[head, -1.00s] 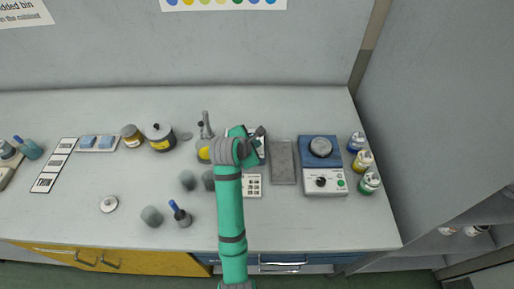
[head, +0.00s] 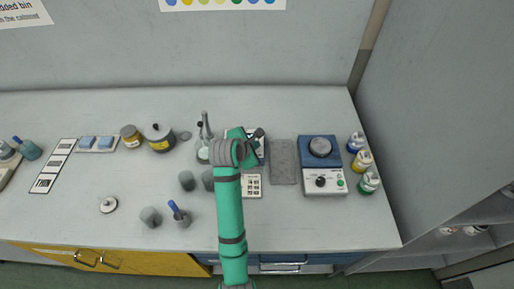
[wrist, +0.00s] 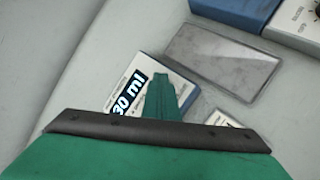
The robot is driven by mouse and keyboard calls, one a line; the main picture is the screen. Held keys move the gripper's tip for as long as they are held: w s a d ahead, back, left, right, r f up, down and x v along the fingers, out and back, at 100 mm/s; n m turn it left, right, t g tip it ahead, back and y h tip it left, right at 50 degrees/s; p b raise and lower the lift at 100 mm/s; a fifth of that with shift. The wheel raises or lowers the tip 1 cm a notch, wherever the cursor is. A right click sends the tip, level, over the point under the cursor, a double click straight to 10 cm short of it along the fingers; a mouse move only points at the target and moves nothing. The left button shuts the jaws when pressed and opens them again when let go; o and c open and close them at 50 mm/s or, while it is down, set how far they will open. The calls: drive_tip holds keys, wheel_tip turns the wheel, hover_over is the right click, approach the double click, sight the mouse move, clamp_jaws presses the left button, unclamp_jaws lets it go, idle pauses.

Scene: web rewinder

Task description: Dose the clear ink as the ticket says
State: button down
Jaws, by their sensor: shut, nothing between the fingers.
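My gripper (head: 257,133) is shut and empty, over a blue-and-white item (head: 262,150) at the middle of the bench. In the wrist view my gripper (wrist: 160,92) covers part of that item, whose label (wrist: 128,93) reads "30 ml"; its smaller print is unreadable. I cannot tell whether the gripper touches it. A glass vessel with an upright stem (head: 203,150) stands just left of my arm and looks pale or clear; my arm partly hides it. I cannot tell which container holds the clear ink.
A grey plate (head: 283,162) and a blue-and-white machine with a round top (head: 322,170) are to the right, beside several capped bottles (head: 362,160).

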drive_tip(key=shift+d+f, duration=0.1)
drive_tip(key=shift+d, duration=0.05)
idle(0.4)
drive_tip(key=shift+w+r, duration=0.1)
drive_tip(key=shift+r, duration=0.7)
drive_tip(key=shift+a+r, duration=0.15)
drive_tip(key=shift+r, duration=0.4)
drive_tip(key=shift+a+r, duration=0.15)
drive_tip(key=shift+r, duration=0.35)
drive_tip(key=shift+d+r, duration=0.15)
drive_tip(key=shift+r, duration=1.3)
